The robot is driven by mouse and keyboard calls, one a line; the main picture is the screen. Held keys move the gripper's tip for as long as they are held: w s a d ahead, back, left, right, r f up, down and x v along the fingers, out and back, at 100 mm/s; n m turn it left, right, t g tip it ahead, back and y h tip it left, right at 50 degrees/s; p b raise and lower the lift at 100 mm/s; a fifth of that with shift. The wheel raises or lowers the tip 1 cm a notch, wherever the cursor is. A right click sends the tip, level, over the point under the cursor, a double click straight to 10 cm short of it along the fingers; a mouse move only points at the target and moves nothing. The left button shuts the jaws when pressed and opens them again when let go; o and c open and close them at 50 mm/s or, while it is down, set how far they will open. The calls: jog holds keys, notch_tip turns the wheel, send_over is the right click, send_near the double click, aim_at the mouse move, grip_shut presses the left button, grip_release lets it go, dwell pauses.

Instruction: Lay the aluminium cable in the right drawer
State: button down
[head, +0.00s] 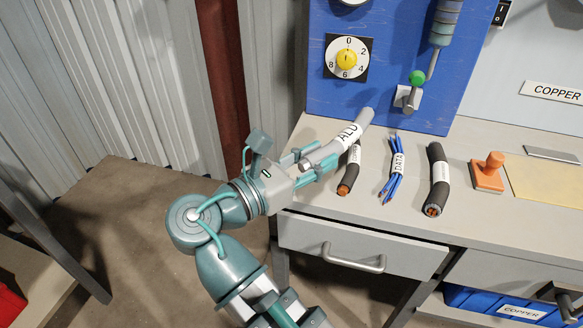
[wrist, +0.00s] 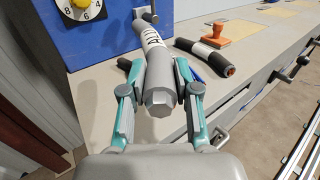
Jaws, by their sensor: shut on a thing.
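The aluminium cable is a thick grey rod (head: 365,119) with a white ALU label; it also shows in the wrist view (wrist: 159,103). My gripper (head: 318,163) is shut on it near its near end, one finger on each side in the wrist view (wrist: 161,78). The cable's far end points toward the blue panel, over the bench's left part. I cannot tell its height above the bench. The right drawer (head: 500,268) is at the lower right in the head view, under the bench top; it looks closed.
On the bench (head: 460,137) lie a dark cable (head: 349,172) partly behind the held one, blue DATA cables (head: 396,165), a black copper-ended cable (head: 437,175) and an orange stamp (head: 488,172). The blue panel (head: 320,85) stands behind. Another drawer (head: 310,238) is at left.

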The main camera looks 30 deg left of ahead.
jog(key=shift+w+a+r+p, duration=0.15)
jog(key=shift+a+p, duration=0.2)
jog(key=shift+p, duration=1.25)
jog(key=shift+w+a+r+p, duration=0.15)
jog(key=shift+a+p, duration=0.15)
jog(key=shift+p, duration=1.3)
jog(key=shift+a+p, duration=0.1)
jog(key=shift+p, duration=0.6)
jog(key=p, duration=0.4)
jog(key=shift+f, duration=0.15)
jog(key=p, duration=0.4)
jog(key=shift+f+p, duration=0.15)
jog(key=shift+p, duration=0.2)
jog(key=w+a+f, duration=0.1)
jog(key=a+f, duration=0.1)
jog(key=w+a+f, duration=0.1)
jog(key=a+f, duration=0.1)
jog(key=f, duration=0.1)
jog(key=w+a+f+b, duration=0.1)
jog(key=a+f, duration=0.1)
jog(key=shift+f, duration=0.15)
jog(key=shift+w+a+f, duration=0.15)
jog(key=shift+f, duration=1.6)
jog(key=c, duration=0.9)
grip_release()
jog(key=shift+f, duration=0.1)
jog(key=shift+o, duration=0.2)
